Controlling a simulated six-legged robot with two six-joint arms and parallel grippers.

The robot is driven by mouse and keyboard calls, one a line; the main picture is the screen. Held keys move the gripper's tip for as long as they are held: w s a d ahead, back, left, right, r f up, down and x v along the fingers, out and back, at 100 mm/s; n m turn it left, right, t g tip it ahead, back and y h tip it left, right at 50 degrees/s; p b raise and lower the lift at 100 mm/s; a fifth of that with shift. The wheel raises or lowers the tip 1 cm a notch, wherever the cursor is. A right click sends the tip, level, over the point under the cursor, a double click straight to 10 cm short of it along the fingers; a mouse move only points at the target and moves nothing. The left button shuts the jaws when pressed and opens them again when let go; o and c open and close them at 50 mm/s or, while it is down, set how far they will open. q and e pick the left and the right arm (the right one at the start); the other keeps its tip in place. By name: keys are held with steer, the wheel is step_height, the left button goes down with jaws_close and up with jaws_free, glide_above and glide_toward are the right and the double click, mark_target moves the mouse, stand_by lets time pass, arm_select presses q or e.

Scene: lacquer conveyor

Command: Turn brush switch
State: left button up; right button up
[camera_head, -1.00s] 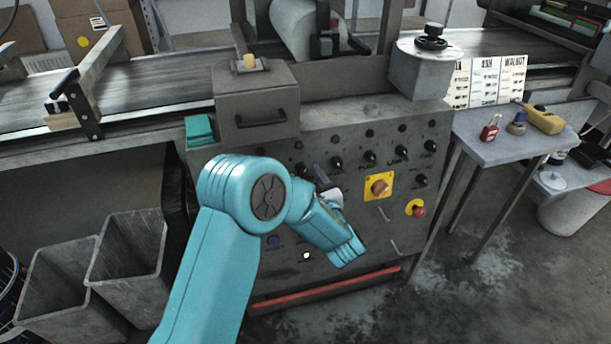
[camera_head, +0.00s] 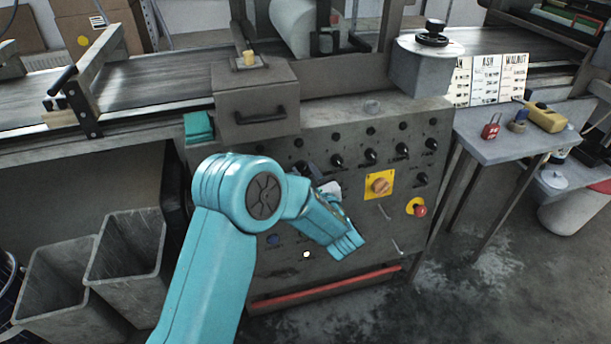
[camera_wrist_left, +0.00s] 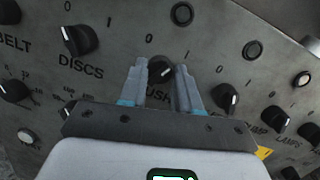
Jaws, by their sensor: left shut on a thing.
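The brush switch (camera_wrist_left: 161,73) is a round black knob on the grey control panel. In the left wrist view it sits between the two grey fingertips of my left gripper (camera_wrist_left: 162,66), which is shut on it. The letters "USH" show below the knob, partly covered by the fingers. The marks 0 and 1 stand above it; a pale mark shows on the knob, but its exact direction is hard to tell. In the head view my left gripper (camera_head: 311,175) is at the panel, partly hidden behind my arm. My right gripper is not in view.
The discs knob (camera_wrist_left: 80,40) is close on the left and another black knob (camera_wrist_left: 226,97) on the right. A yellow-backed orange switch (camera_head: 379,185) and a red stop button (camera_head: 419,210) are on the panel. A drawer box (camera_head: 255,100) juts out above.

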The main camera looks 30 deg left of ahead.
arm_select(q)
steer(key=n+g+b, duration=0.1)
steer(key=n+b, duration=0.3)
steer(key=b, duration=0.1)
steer(key=n+g+b, duration=0.1)
steer(key=n+b, duration=0.4)
steer(key=b, duration=0.1)
steer(key=shift+f, duration=0.15)
steer(key=shift+n+b, duration=0.95)
steer(key=shift+n, duration=0.05)
steer(key=shift+r+n+g+h+b, duration=0.2)
steer(key=shift+n+g+h+b, duration=0.1)
steer(key=shift+n+b, duration=0.3)
steer(key=o, duration=1)
steer(key=shift+r, duration=0.1)
steer(key=shift+o, duration=0.2)
steer(key=shift+d, duration=0.15)
